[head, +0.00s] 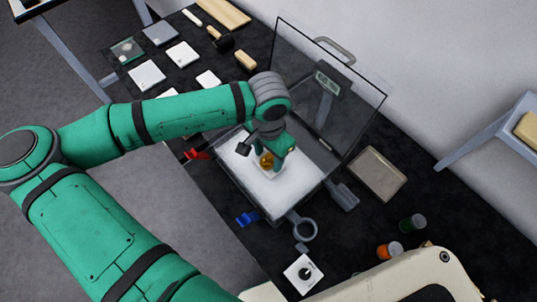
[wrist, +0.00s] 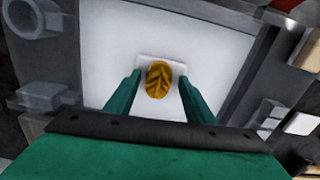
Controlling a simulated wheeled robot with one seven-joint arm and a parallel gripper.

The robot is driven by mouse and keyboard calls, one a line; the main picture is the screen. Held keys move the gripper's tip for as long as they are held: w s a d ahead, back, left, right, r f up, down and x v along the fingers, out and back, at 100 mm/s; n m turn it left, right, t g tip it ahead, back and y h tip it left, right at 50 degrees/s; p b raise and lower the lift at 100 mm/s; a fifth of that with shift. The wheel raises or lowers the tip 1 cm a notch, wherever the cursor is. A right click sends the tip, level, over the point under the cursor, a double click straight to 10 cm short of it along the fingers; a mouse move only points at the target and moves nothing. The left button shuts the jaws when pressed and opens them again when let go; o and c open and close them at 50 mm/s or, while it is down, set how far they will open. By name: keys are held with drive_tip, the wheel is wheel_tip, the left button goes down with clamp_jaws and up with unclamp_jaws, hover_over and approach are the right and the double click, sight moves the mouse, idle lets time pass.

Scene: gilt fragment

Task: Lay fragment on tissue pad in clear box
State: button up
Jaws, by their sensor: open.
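The gilt fragment (head: 266,161) is a small gold, leaf-ribbed oval; it also shows in the wrist view (wrist: 158,79). It lies over the small white tissue pad (wrist: 142,64), its near end reaching towards my gripper. The pad is inside the clear box (head: 262,203), which has a white floor and its transparent lid standing open at the back. My gripper (wrist: 160,77) points down into the box. Its green fingers are apart, one on each side of the fragment, with visible gaps. In the head view the gripper partly hides the fragment and pad.
The raised lid (head: 345,95) stands behind my gripper. A magnifier (head: 303,230), a blue clip (head: 247,218) and a red clip (head: 197,154) are around the box. A grey tray (head: 377,174) and jars (head: 390,250) stand right. White squares and tools lie at the far left.

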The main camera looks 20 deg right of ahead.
sight(268, 158)
wheel_tip(268, 158, up, 12)
drive_tip(key=shift+r, duration=0.15)
idle(0.3)
idle(0.4)
